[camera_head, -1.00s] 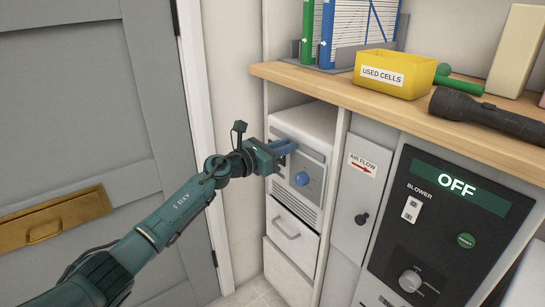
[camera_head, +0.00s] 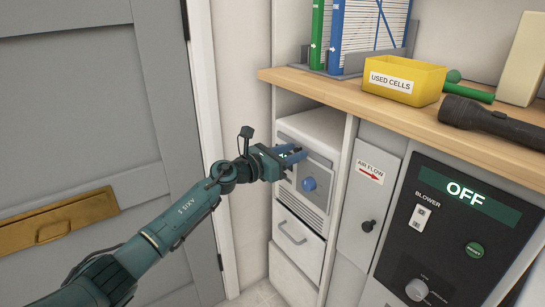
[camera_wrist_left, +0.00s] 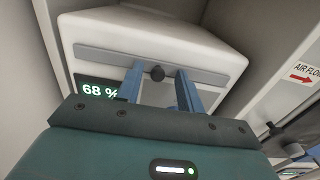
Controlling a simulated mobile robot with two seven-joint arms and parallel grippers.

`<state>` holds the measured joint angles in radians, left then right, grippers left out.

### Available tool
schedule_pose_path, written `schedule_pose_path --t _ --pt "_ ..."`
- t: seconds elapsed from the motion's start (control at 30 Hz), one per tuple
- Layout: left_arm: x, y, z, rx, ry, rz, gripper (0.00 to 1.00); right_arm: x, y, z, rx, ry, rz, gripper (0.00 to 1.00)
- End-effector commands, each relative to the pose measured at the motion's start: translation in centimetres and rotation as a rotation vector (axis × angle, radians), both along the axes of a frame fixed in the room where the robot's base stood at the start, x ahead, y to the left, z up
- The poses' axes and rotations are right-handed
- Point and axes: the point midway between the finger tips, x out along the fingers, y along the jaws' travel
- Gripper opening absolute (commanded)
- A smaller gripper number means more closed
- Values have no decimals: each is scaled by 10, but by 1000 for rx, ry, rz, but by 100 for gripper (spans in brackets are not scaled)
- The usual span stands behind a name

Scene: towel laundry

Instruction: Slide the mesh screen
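No mesh screen can be made out for certain. A white cabinet unit (camera_head: 316,127) stands under the wooden counter, with a grey front panel and a blue round knob (camera_head: 308,184). In the left wrist view, a grey horizontal bar (camera_wrist_left: 205,82) with a small dark knob (camera_wrist_left: 157,73) crosses the unit's front, beside a "68 %" display (camera_wrist_left: 98,91). My left gripper (camera_head: 298,156) is at the upper front of the unit. Its blue fingers are apart, one on each side of the dark knob; contact cannot be told. My right gripper is not in view.
A drawer (camera_head: 297,239) is below the unit. To the right are an air flow panel (camera_head: 362,192) and a blower panel reading OFF (camera_head: 453,209). The counter (camera_head: 400,112) above holds a yellow used cells bin (camera_head: 402,81) and a flashlight (camera_head: 493,121). A grey door (camera_head: 80,120) stands left.

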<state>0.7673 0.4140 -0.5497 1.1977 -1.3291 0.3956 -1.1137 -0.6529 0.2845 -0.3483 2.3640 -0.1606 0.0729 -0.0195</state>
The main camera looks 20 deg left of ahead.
Motion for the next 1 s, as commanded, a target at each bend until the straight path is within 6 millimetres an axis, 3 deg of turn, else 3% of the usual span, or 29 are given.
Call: schedule_pose_path --t 0.1,0.5,0.7,1.0 --pt "-16 15 3 4 1 4 37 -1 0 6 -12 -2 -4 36" --pt "-82 67 0 1 0 7 37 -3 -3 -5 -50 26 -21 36" --pt "-95 78 1 0 0 8 37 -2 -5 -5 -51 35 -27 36" --pt "-96 79 2 0 -2 7 37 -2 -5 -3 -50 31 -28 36"
